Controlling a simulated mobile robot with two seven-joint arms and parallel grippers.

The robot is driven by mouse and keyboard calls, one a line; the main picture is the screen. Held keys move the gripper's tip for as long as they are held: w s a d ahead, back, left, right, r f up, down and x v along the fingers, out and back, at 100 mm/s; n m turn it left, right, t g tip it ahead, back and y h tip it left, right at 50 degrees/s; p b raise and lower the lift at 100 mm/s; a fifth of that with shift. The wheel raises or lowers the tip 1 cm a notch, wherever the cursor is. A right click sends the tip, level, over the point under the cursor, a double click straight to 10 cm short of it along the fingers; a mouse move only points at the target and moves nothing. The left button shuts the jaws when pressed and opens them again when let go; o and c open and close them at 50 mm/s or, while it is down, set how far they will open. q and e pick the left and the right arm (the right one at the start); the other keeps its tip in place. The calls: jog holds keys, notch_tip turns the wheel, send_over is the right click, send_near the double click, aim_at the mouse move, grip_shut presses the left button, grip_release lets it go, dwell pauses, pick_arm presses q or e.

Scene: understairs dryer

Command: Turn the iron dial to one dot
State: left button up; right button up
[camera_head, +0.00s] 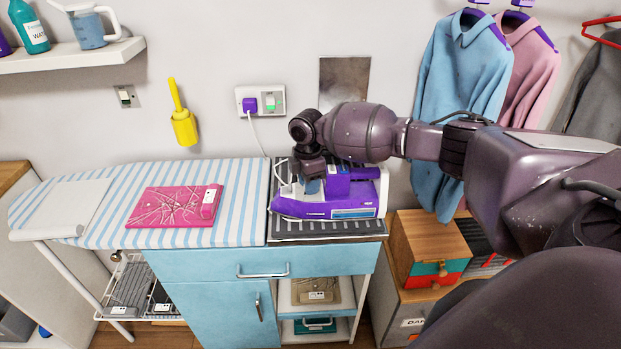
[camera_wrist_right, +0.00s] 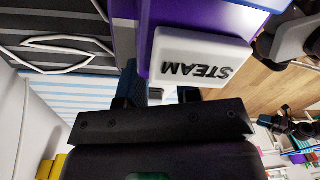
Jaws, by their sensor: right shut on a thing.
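The purple iron (camera_head: 335,207) lies on a dark striped rest at the right end of the ironing board. My right gripper (camera_head: 312,178) reaches down onto the top of the iron from above. In the right wrist view its fingers (camera_wrist_right: 158,98) are shut on a small part at the iron's top, which I take to be the iron dial; the fingers and gripper body hide most of it. The dial's dot marks and setting cannot be read. A white STEAM label (camera_wrist_right: 200,58) on the iron shows beside the fingers.
A wall socket (camera_head: 272,104) with a purple plug and cord is behind. Shirts (camera_head: 462,75) hang at the right. A blue cabinet (camera_head: 215,290) stands below.

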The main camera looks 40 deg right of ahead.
jog(key=m+p, duration=0.3)
jog(key=shift+r+p, duration=0.2)
jog(key=shift+p, duration=0.1)
jog(key=shift+f+m+p, duration=0.1)
jog(key=shift+m+p, duration=0.9)
jog(key=shift+p, duration=0.05)
pick_arm(q)
notch_tip(320, 180, up, 7)
jog(key=p, duration=0.1)
jog(key=shift+s, duration=0.15)
pick_arm(e)
jog(key=shift+f+m, duration=0.1)
jog(key=shift+m, duration=0.5)
pick_arm(q)
jog(key=shift+a, duration=0.1)
jog(key=shift+r, duration=0.1)
pick_arm(e)
jog(key=o, duration=0.9)
jog(key=r, duration=1)
jog(key=shift+w+d+r, duration=0.15)
jog(key=shift+d+r, duration=0.05)
jog(key=shift+r, duration=0.2)
